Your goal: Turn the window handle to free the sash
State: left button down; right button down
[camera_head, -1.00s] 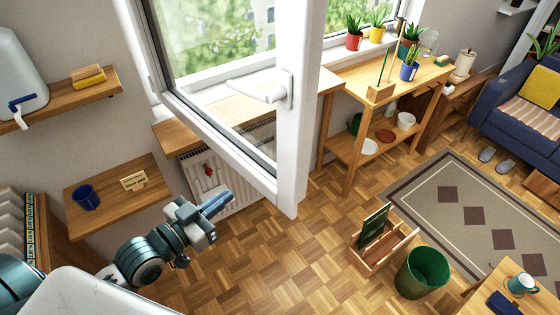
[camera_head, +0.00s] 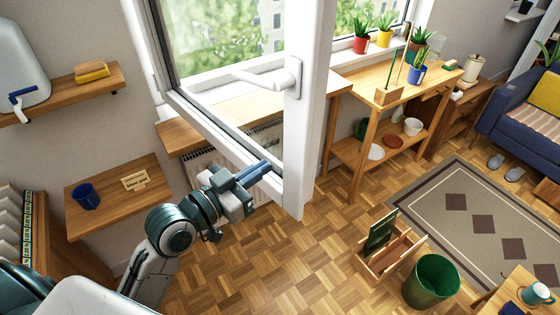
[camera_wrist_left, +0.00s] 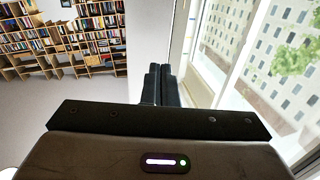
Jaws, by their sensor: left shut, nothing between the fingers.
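The white window handle (camera_head: 268,79) is mounted on the sash's free-side stile, with its lever pointing left, roughly level. The white-framed sash (camera_head: 300,150) stands swung inward into the room, at an angle to the window opening. My left gripper (camera_head: 262,170) is shut and empty. In the head view it appears below the handle, in front of the sash's lower corner; I cannot tell whether it touches the frame. Its closed fingers also show in the left wrist view (camera_wrist_left: 160,84), near a white frame edge, with no handle visible there. My right gripper is out of view.
A wooden sill (camera_head: 190,133) and radiator lie behind the sash. A plant bench (camera_head: 368,92) stands to the right. Parquet floor (camera_head: 270,260) is clear up to a wooden caddy (camera_head: 388,256) and green bin (camera_head: 432,280).

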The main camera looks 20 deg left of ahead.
aim_at(287, 151)
pick_arm(q)
jog(key=p+x, duration=0.1)
jog(key=x, duration=0.1)
jog(key=p+x, duration=0.1)
jog(key=x, duration=0.2)
jog(key=shift+r, duration=0.2)
jog(key=shift+w+d+f, duration=0.15)
jog(key=shift+w+d, duration=0.1)
jog(key=shift+w, duration=0.25)
